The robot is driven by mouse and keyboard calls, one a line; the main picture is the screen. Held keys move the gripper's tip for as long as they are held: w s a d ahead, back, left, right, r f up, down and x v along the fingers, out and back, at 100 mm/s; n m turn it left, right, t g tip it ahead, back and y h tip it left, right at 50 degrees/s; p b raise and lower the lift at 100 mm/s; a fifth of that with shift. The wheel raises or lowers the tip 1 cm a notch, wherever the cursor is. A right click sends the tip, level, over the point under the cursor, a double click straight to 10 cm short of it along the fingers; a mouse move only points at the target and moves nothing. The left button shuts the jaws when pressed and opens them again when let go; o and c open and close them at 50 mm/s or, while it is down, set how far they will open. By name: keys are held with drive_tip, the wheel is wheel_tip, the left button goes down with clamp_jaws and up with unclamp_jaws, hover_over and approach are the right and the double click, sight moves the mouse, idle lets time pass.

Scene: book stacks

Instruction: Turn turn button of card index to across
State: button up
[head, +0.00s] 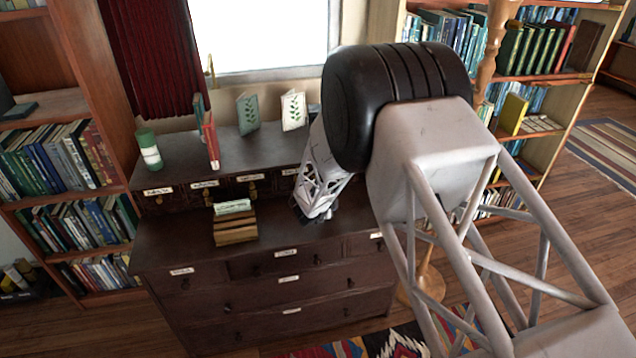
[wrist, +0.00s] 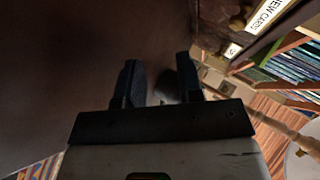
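The card index (head: 230,188) is the row of small dark drawers with white labels along the back of the dark chest. Small brass fittings (head: 253,188) show on its drawer fronts; which one is the turn button, and how it is turned, I cannot tell. In the wrist view a label reading "NEW CARDS" (wrist: 270,15) and a brass fitting (wrist: 238,20) are at the upper right. My gripper (wrist: 160,85) is open, its two dark fingers apart. In the head view it is low over the chest top, right of the visible drawers, and my arm hides part of the index.
A wooden card holder (head: 235,228) stands on the chest top (head: 180,240), left of my gripper. A green-and-white canister (head: 148,150), a red book (head: 211,145) and leaf-pattern cards (head: 293,111) stand on the upper ledge. Bookshelves flank the chest.

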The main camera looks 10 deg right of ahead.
drive_tip(key=shift+w+r+t+h, duration=0.15)
drive_tip(key=shift+w+t+h, duration=0.2)
drive_tip(key=shift+t, duration=0.35)
drive_tip(key=shift+w+a+r+m+t, duration=0.2)
drive_tip(key=shift+a+t, duration=0.1)
drive_tip(key=shift+t, duration=0.25)
drive_tip(key=shift+w+a+r+m+t, duration=0.15)
drive_tip(key=shift+a+t, duration=0.1)
drive_tip(key=shift+t, duration=0.3)
drive_tip(key=t, duration=0.1)
drive_tip(key=a+t, duration=0.1)
drive_tip(key=a+r+t+y, duration=0.1)
drive_tip(key=shift+w+a, duration=0.2)
drive_tip(key=shift+w, duration=0.2)
drive_tip(key=shift+w+a+r+t+y, duration=0.15)
drive_tip(key=shift+a+t+y, duration=0.3)
drive_tip(key=shift+a+t, duration=0.3)
drive_tip(key=shift+w+d, duration=0.1)
drive_tip(key=shift+x, duration=3.75)
clamp_jaws()
